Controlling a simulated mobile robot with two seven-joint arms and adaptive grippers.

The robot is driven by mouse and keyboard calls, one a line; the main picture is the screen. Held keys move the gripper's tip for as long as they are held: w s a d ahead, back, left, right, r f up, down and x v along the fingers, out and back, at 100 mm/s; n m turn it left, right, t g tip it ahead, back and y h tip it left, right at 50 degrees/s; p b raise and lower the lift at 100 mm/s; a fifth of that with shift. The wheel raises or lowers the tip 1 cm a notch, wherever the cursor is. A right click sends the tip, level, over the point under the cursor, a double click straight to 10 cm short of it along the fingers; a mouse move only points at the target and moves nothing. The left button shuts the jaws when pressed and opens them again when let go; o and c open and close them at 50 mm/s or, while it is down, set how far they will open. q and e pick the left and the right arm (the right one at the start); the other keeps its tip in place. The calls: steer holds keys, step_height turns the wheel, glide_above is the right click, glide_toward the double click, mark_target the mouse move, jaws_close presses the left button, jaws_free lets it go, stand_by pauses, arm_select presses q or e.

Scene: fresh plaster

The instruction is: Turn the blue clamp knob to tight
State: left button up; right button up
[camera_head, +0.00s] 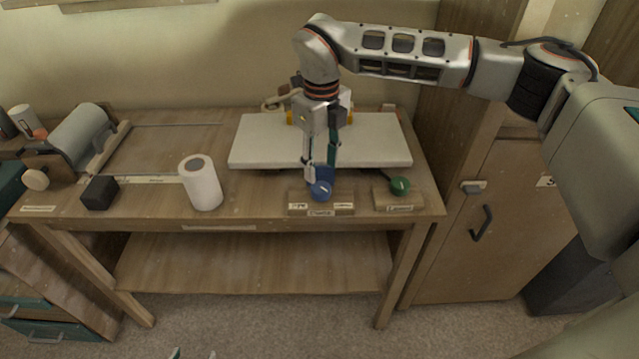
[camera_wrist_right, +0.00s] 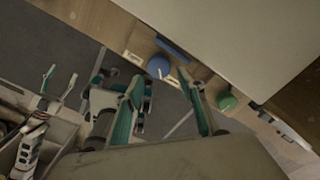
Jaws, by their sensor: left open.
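The blue clamp knob (camera_head: 320,191) sits on a small wooden block (camera_head: 341,209) with white labels at the table's front edge. A short white mark shows on the knob. A blue piece stands just behind it. My right gripper (camera_head: 320,178) points down just above and behind the knob, its fingers apart. In the right wrist view the blue knob (camera_wrist_right: 158,67) lies near the gap between the fingertips (camera_wrist_right: 161,78); I cannot tell whether they touch it. Only the fingertips of my left gripper (camera_head: 195,354) show at the bottom edge of the head view, spread apart.
A green knob (camera_head: 400,186) on its own block stands right of the blue one. A white slab (camera_head: 245,140) lies behind both. A white cylinder (camera_head: 201,184), a black block (camera_head: 100,193) and a roller device (camera_head: 78,135) stand left. A cabinet (camera_head: 505,225) stands right.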

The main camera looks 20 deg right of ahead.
mark_target(321, 187)
step_height(321, 187, down, 7)
steer(key=shift+r, duration=0.1)
stand_by(0.3)
steer(key=shift+c, duration=0.3)
steer(key=c, duration=0.7)
